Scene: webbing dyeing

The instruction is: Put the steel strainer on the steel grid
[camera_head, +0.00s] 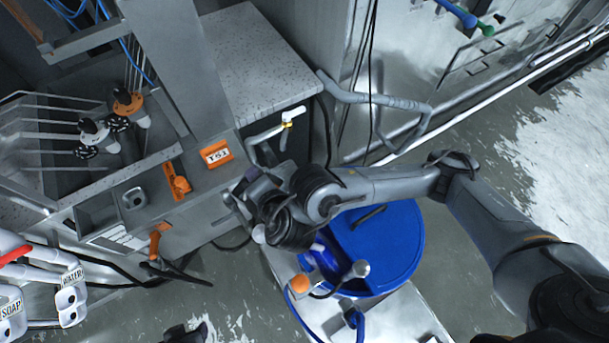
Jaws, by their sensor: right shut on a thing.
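My right gripper (243,192) is over the front of the grey machine, at its right edge. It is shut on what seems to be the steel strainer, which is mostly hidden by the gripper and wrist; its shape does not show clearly. A rack of parallel steel rods (48,122) lies at the left of the machine, apart from my right gripper. I cannot tell whether this rack is the steel grid. A dark shape at the bottom edge is too cut off to identify as my left gripper.
A blue drum (385,245) stands below my right forearm. A pale stand with an orange knob (299,284) is beside it. White jugs (70,295) marked SOAP and WATER are at lower left. A speckled worktop (260,65) is behind. Wet floor (235,290) lies open in front.

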